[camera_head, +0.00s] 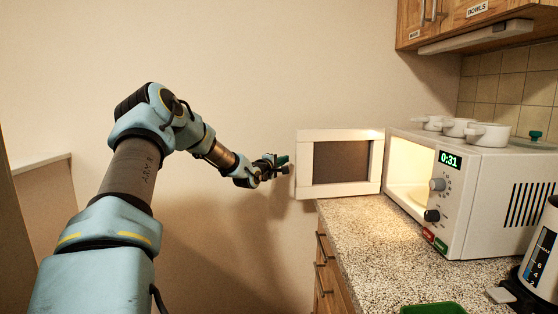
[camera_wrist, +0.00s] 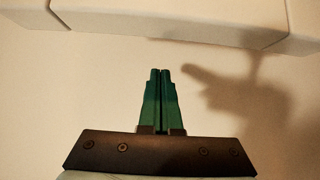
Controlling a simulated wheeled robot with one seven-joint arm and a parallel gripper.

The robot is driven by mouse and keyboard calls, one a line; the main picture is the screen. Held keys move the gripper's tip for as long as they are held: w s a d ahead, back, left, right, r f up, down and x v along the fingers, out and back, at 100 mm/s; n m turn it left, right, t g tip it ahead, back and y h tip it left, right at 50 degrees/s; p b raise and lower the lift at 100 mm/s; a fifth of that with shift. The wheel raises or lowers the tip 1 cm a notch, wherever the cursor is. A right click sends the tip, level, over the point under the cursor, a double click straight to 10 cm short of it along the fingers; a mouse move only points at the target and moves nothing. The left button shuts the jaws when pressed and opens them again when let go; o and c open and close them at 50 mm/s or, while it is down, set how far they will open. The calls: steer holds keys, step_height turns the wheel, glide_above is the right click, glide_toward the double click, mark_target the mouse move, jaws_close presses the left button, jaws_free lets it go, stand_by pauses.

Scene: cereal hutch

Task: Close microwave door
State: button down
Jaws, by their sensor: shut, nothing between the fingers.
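The white microwave (camera_head: 477,185) stands on the speckled counter at the right, with its lit inside showing. Its door (camera_head: 340,162), a white frame around a dark window, stands wide open to the left of the body. My gripper (camera_head: 284,160) is just left of the door's free edge in the head view; I cannot tell whether it touches. In the wrist view my gripper (camera_wrist: 160,72) has its green fingers together with nothing between them. A white edge, probably the door (camera_wrist: 190,20), crosses the top of the wrist view.
The counter (camera_head: 370,235) has drawers below its left side. White pots (camera_head: 487,134) sit on the microwave. A green container (camera_head: 432,309) and a dark-and-white appliance (camera_head: 540,262) are at the front right. A wall cabinet (camera_head: 465,15) hangs above. The wall is bare behind my arm.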

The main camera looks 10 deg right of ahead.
steer(key=p+x, duration=0.1)
steer(key=x, duration=0.4)
steer(key=shift+s+d+r+p, duration=0.1)
steer(key=shift+d+p, duration=0.1)
steer(key=shift+p, duration=0.15)
steer(key=s+p, duration=0.1)
steer(key=s, duration=0.3)
steer(key=shift+d+p, duration=0.2)
steer(key=shift+p, duration=0.1)
